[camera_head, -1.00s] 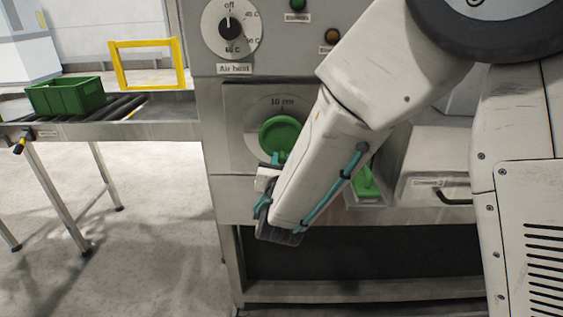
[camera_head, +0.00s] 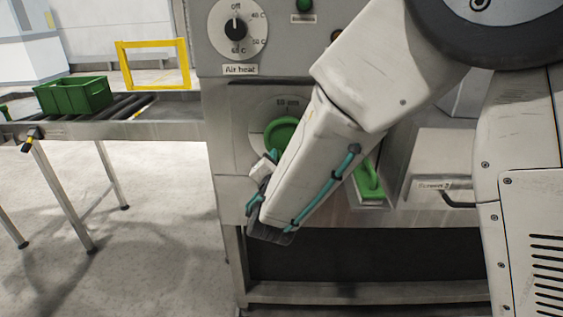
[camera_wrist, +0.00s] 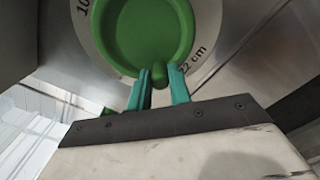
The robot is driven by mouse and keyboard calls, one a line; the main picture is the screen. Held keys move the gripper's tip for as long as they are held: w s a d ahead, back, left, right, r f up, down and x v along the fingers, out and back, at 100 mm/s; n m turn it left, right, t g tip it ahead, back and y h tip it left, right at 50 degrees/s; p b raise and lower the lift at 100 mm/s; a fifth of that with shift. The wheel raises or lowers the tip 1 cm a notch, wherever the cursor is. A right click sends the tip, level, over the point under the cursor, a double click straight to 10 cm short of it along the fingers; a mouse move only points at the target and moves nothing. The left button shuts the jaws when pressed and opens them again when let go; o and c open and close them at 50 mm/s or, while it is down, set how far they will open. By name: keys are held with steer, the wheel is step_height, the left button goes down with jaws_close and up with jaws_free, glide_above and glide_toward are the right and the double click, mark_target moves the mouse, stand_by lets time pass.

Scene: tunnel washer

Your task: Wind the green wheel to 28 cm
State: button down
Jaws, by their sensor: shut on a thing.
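The green wheel (camera_head: 279,132) is a round disc on a pale dial on the machine front, partly hidden by my arm. My gripper (camera_wrist: 158,84) is shut on the small green knob (camera_wrist: 158,72) at the wheel's near rim, with one teal finger on each side. In the head view the gripper (camera_head: 272,156) is at the wheel's lower left edge. I cannot read a pointer.
The Air heat knob (camera_head: 238,28) is above the wheel. A green handle (camera_head: 367,180) is right of my forearm, near a drawer labelled Screen 2 (camera_head: 436,170). A green crate (camera_head: 75,96) and yellow frame (camera_head: 153,65) are on the left conveyor.

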steer(key=shift+a+r+m, duration=0.35)
steer(key=shift+a+m, duration=0.1)
steer(key=shift+m, duration=0.65)
steer(key=c, duration=1.3)
jaws_free()
steer(key=s, duration=0.7)
steer(key=shift+s+a, duration=0.15)
steer(key=shift+s, duration=0.25)
